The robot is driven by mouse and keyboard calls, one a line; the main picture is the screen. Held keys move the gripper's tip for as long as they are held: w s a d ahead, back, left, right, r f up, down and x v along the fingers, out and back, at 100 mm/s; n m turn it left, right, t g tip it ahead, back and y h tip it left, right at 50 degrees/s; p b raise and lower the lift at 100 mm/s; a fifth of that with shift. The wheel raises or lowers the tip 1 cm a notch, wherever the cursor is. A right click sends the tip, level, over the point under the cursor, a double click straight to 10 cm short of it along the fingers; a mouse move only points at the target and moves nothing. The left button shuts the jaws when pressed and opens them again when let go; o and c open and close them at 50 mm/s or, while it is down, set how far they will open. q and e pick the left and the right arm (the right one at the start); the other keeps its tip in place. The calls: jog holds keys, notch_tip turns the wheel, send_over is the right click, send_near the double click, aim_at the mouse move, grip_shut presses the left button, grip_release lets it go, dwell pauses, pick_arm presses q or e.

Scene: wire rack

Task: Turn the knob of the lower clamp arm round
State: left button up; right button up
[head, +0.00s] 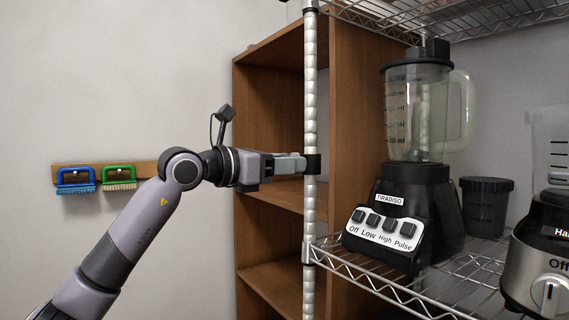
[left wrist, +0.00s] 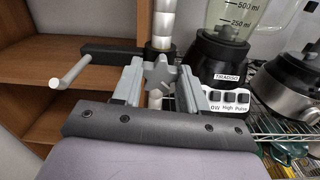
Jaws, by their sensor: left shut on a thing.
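The lower clamp arm's grey star-shaped knob (left wrist: 160,74) sits between the two grey fingers of my left gripper (left wrist: 161,82) in the left wrist view. The fingers are shut on it from both sides. The black clamp arm (left wrist: 108,50) runs left from the chrome post, with a pale peg (left wrist: 71,71) at its end. In the head view my left gripper (head: 298,163) reaches level to the black clamp collar (head: 313,164) on the post (head: 310,105). The knob is hidden there by the fingers. My right gripper is not in view.
A wooden shelf unit (head: 250,235) stands behind the post. The wire rack (head: 350,268) holds a blender (head: 405,205), a dark cup (head: 486,205) and a silver appliance (head: 540,250) to the right. Blue (head: 75,176) and green (head: 118,173) brushes hang on the left wall.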

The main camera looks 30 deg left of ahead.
pick_arm(q)
jog(key=m, duration=0.9)
jog(key=m+p, duration=0.1)
jog(key=m, duration=0.7)
jog(key=f+m, duration=0.1)
jog(key=m, duration=0.8)
jog(key=shift+s+d+m, duration=0.1)
jog(key=shift+d+m, duration=0.05)
jog(key=shift+m, duration=0.15)
dwell(0.4)
jog(key=o, duration=1.1)
jog(key=shift+c, duration=0.2)
